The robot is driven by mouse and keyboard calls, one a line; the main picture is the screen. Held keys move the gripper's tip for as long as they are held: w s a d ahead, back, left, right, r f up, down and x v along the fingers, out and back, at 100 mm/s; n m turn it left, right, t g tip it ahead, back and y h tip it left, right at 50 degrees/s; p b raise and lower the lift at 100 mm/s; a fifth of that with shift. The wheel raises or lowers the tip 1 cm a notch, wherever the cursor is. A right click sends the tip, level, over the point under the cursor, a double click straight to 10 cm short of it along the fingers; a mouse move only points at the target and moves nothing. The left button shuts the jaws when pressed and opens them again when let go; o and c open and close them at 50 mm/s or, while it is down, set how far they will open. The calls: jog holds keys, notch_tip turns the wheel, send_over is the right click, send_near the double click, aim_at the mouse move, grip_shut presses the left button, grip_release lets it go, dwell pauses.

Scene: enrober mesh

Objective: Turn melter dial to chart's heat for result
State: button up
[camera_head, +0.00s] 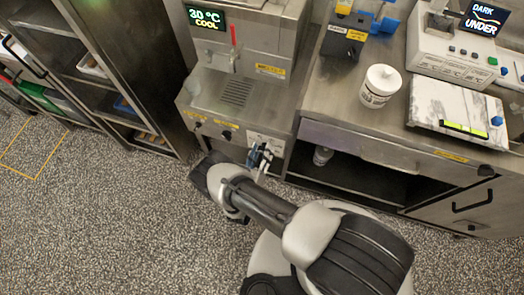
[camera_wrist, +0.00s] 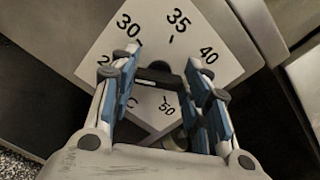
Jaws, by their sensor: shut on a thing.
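The melter (camera_head: 262,45) is a steel machine with a green-lit display (camera_head: 206,19) reading 30 °C and COOL. In the wrist view its white dial plate (camera_wrist: 217,42) carries 30, 35, 40 and 50 marks; other numbers are partly hidden. My gripper (camera_head: 262,155) is at the melter's lower front. In the wrist view my gripper (camera_wrist: 160,88) has a blue-padded finger on each side of the dark dial knob (camera_wrist: 158,77) and is shut on it. A second display (camera_head: 484,18) reads DARK and UNDER. No heat chart is readable.
On the right counter (camera_head: 335,105) stand a white lidded jar (camera_head: 380,86), a marbled slab (camera_head: 460,105) and a white control box (camera_head: 450,55). An open shelf below holds a small jar (camera_head: 322,156). Steel racks (camera_head: 120,60) stand left. Speckled floor is clear at left.

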jog(key=shift+n, duration=0.5)
jog(key=o, duration=1.1)
jog(key=shift+c, duration=0.2)
jog(key=v, duration=1.2)
